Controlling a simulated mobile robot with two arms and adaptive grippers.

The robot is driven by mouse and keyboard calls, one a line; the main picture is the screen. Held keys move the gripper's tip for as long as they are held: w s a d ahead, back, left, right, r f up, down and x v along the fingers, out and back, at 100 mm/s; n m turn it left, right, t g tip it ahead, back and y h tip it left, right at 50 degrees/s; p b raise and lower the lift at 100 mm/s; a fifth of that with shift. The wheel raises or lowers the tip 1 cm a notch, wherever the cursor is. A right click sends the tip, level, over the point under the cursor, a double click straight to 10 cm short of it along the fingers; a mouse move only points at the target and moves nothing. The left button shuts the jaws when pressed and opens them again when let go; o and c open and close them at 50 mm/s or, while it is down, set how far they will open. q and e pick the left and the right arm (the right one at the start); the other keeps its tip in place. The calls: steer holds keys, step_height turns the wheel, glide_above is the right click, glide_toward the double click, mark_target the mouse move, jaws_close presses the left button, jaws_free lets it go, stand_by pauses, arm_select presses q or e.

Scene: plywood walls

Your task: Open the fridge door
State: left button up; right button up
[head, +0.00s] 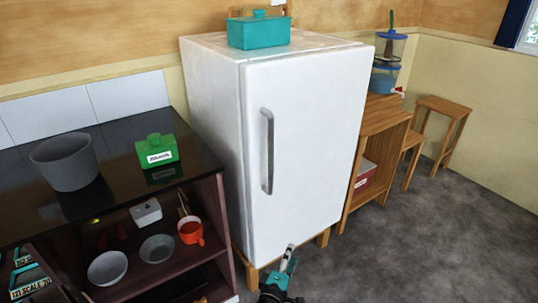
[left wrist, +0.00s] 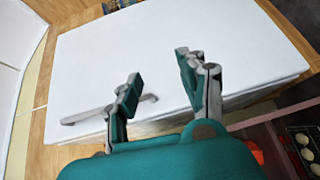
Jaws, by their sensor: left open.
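The white fridge (head: 213,120) stands upright on a wooden base, and its door (head: 315,140) is shut. A grey vertical handle (head: 268,152) is on the left part of the door. My left gripper (head: 288,262) is low in front of the fridge, below the handle and apart from it. In the left wrist view the gripper (left wrist: 158,68) is open and empty, with the white door (left wrist: 220,50) beyond its fingers. The handle (left wrist: 88,117) shows there at the lower left, partly behind the left finger. My right gripper is not in view.
A dark counter (head: 105,190) with a grey pot (head: 66,162) and a green box (head: 157,151) stands left of the fridge. A teal box (head: 258,32) sits on top of the fridge. A wooden cabinet (head: 375,140) stands to the right. The floor (head: 430,240) in front is clear.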

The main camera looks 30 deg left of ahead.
arm_select(q)
steer(key=w+a+r+n+y, duration=0.1)
steer(key=a+r+n+y, duration=0.2)
steer(key=r+n, duration=0.35)
steer(key=w+a+r+n+y, duration=0.1)
steer(key=a+r+n+y, duration=0.1)
steer(key=r+n, duration=0.5)
steer(key=n+g+y+b, duration=0.1)
steer(key=n+g, duration=0.1)
steer(key=n, duration=0.7)
glide_toward(271, 153)
steer(key=x, duration=1.1)
steer(key=shift+r, duration=0.15)
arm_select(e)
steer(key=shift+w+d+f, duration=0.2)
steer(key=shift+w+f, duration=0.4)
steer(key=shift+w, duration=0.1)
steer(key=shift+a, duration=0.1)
arm_select(q)
jaws_close()
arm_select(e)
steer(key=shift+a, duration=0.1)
arm_select(q)
steer(key=shift+w, duration=0.1)
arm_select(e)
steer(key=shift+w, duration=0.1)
